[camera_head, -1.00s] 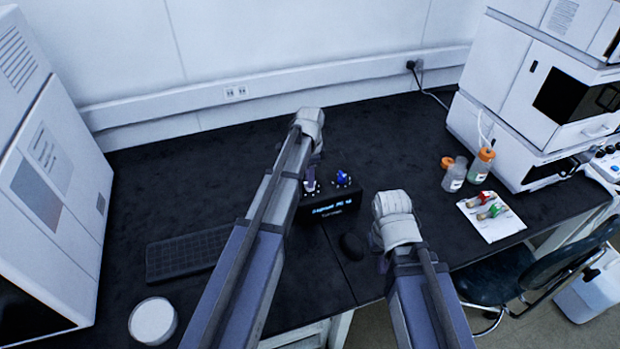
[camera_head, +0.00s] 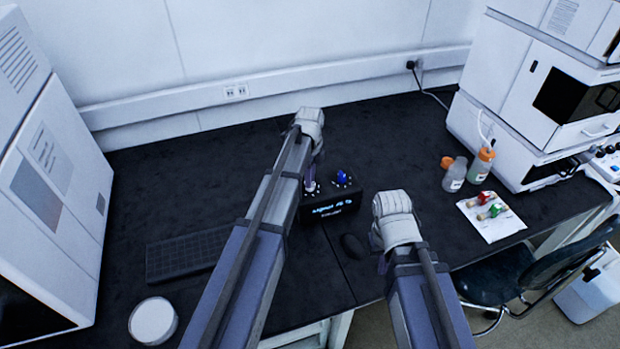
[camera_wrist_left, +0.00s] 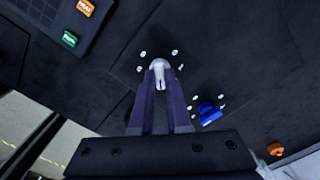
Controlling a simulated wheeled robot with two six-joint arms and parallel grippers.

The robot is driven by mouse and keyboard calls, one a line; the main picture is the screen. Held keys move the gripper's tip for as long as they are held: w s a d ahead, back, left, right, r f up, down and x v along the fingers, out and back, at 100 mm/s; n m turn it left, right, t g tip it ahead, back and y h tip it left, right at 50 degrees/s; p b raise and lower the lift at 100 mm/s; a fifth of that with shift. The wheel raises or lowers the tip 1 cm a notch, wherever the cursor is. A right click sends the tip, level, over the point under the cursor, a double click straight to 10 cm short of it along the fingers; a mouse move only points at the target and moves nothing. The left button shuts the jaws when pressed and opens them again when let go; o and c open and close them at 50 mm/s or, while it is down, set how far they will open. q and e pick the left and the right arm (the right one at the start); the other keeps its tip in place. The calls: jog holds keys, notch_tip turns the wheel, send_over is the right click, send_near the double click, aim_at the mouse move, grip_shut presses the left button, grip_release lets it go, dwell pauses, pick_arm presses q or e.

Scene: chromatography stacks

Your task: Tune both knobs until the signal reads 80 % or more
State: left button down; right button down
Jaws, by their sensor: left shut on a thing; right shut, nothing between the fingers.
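A black tuning box (camera_head: 318,211) stands on the bench with a lit blue "signal" readout on its front; its digits are too blurred to read. A blue knob (camera_head: 342,177) is on its top at the right, and it also shows in the left wrist view (camera_wrist_left: 208,112). A pale knob (camera_wrist_left: 159,66) is on the top at the left, ringed by white dots. My left gripper (camera_head: 311,184) points down over it and is shut on this pale knob. My right gripper (camera_head: 381,258) is shut and empty, right of the box, its fingers mostly hidden by the wrist.
A keyboard (camera_head: 187,255) and a white round container (camera_head: 153,321) are at the left. A dark mouse (camera_head: 353,246) lies between the box and my right gripper. Bottles (camera_head: 455,174) and a white sheet (camera_head: 492,218) with small vials are at the right. The bench behind the box is clear.

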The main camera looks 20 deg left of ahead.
dwell(0.3)
pick_arm(q)
jog(key=c, duration=0.9)
grip_release()
notch_tip(320, 180, up, 8)
jog(key=p, duration=0.8)
jog(key=shift+f, duration=0.1)
